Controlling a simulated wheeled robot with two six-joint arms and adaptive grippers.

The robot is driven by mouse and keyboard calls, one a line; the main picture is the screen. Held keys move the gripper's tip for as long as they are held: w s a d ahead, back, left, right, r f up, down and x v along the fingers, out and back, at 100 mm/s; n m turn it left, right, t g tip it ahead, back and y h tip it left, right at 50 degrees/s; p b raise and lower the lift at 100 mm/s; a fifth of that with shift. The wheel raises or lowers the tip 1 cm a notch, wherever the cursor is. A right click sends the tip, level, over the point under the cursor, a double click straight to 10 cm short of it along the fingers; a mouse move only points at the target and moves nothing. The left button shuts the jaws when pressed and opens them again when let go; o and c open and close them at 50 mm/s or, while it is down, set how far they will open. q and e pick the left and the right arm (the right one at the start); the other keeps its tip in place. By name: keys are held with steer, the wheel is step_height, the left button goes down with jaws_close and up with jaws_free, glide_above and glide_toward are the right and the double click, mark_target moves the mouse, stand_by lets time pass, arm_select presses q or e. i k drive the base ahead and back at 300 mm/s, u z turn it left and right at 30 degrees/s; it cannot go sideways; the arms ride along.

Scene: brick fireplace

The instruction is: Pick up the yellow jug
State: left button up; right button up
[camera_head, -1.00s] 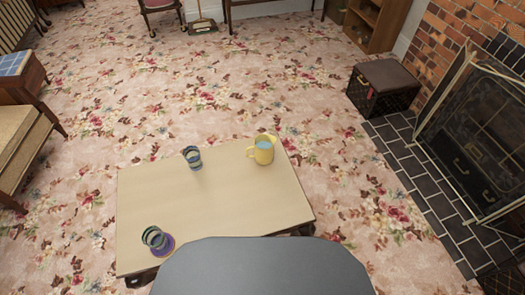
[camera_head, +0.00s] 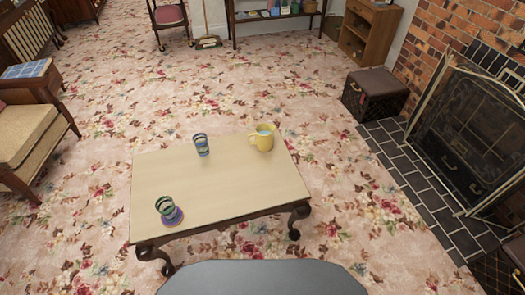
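The yellow jug (camera_head: 264,138) stands upright near the far right corner of the low wooden table (camera_head: 225,185). Its handle points left and its inside looks pale blue. Neither of my grippers shows in the head view, so nothing is seen near the jug.
A blue striped cup (camera_head: 201,145) stands left of the jug. A green striped cup (camera_head: 166,207) on a purple coaster (camera_head: 175,217) is at the table's near left. A brown-topped box (camera_head: 376,92) and fireplace screen (camera_head: 470,130) are at the right. Carpet (camera_head: 345,200) right of the table is clear.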

mark_target(264, 140)
steer(key=u, duration=0.75)
steer(key=i, duration=1)
steer(key=z, duration=0.1)
